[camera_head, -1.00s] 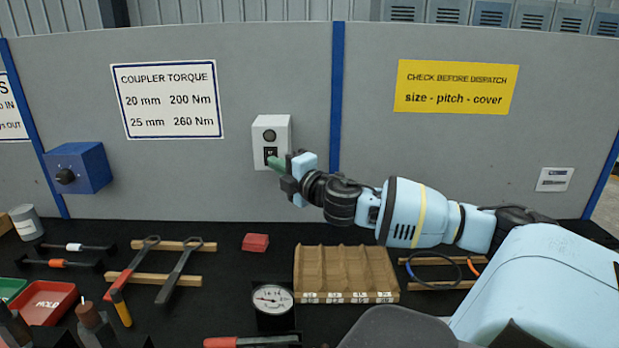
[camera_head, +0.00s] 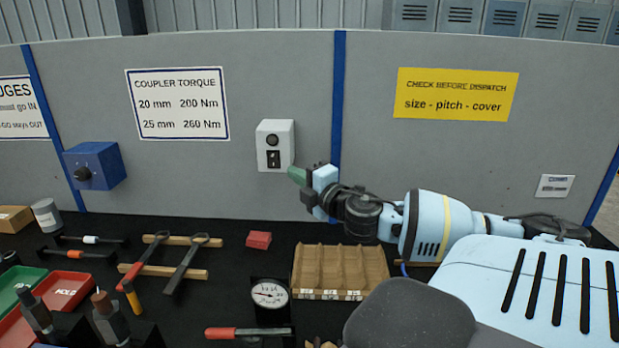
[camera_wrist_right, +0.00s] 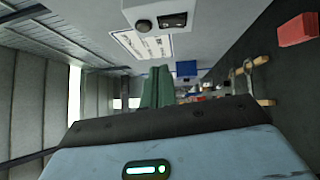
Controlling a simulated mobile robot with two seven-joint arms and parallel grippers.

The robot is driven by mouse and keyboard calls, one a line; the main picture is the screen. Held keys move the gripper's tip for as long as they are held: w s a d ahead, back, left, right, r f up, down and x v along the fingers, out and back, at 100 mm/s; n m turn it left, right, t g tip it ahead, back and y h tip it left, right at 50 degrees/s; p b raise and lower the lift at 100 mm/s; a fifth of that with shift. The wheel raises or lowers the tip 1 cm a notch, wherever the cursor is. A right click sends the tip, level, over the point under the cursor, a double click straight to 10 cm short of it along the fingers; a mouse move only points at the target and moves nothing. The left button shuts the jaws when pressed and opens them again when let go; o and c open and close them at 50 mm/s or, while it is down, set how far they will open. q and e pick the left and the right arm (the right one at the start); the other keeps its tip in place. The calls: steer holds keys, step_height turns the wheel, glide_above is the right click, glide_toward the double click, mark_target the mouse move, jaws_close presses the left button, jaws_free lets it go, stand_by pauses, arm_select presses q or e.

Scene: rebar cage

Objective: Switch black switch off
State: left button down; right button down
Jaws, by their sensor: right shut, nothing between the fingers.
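The black switch (camera_head: 273,158) is a small black rocker on the lower front of a white box (camera_head: 264,132) on the grey panel. A dark round lamp or button (camera_head: 272,140) sits above it. In the right wrist view the switch (camera_wrist_right: 173,20) shows near the top, on the white box. My right gripper (camera_head: 297,175), with green fingertips, is shut and empty. It stands just right of and below the white box, apart from the switch. Its green fingers (camera_wrist_right: 156,88) also show in the wrist view. My left gripper is not in view.
A blue box with a black knob (camera_head: 95,166) is on the panel at left. Below, the black table holds a compartment tray (camera_head: 340,270), a red block (camera_head: 259,240), a dial gauge (camera_head: 269,295) and wrenches (camera_head: 185,262). Space before the panel around the switch is clear.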

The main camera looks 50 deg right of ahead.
steer(key=shift+s+a+r, duration=0.1)
steer(key=shift+s+r, duration=0.05)
steer(key=shift+s, duration=1.3)
